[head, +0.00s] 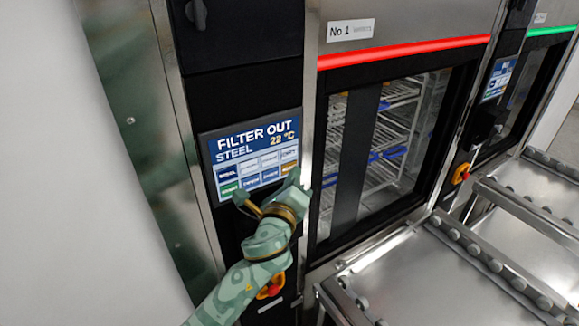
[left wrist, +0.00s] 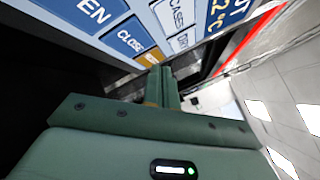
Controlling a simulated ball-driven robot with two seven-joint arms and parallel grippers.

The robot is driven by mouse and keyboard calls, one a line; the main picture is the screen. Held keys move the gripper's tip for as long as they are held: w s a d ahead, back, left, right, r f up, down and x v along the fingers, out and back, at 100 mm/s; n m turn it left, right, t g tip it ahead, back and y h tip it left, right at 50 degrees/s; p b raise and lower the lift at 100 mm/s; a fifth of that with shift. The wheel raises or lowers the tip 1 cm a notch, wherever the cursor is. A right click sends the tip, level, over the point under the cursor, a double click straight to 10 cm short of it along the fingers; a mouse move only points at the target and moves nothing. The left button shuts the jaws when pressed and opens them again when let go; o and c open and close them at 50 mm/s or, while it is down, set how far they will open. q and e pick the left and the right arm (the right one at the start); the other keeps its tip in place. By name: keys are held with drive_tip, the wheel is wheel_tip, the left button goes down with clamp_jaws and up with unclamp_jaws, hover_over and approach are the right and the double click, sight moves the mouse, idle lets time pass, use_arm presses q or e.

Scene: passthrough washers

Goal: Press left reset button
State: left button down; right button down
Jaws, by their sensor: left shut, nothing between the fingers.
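The left washer's touch panel (head: 254,153) reads "FILTER OUT", "STEEL" and "22 °C", with two rows of buttons below. An orange button (head: 289,168) sits at the right end of the lower row; its label is unreadable. It also shows in the left wrist view (left wrist: 148,58), beside the blue "CLOSE" button. My left gripper (left wrist: 161,72) is shut and empty, its fingertips right at the orange button's lower edge. I cannot tell whether they touch it. In the head view my left arm covers the area below the panel. My right gripper is not in view.
A red light bar (head: 405,51) runs above the left washer's glass door (head: 390,150), with racks behind it. An orange-and-red knob (head: 270,288) lies below the panel, partly behind my arm. Another washer with its own panel (head: 497,78) stands at right. Steel roller tables (head: 420,275) stand in front.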

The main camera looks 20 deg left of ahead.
use_arm(q)
drive_tip(key=shift+w+a, duration=0.25)
drive_tip(key=shift+a, duration=0.05)
idle(0.7)
drive_tip(key=shift+s+d, duration=0.1)
drive_tip(key=shift+d, duration=0.05)
drive_tip(key=shift+s+d, duration=0.4)
drive_tip(key=shift+d, duration=0.05)
idle(0.4)
drive_tip(key=shift+s+d, duration=0.15)
drive_tip(key=shift+d, duration=0.1)
drive_tip(key=s+d, duration=0.2)
drive_tip(key=d, duration=0.1)
drive_tip(key=shift+s+d, duration=0.25)
drive_tip(key=shift+s, duration=0.1)
drive_tip(key=shift+f, duration=0.1)
idle(0.3)
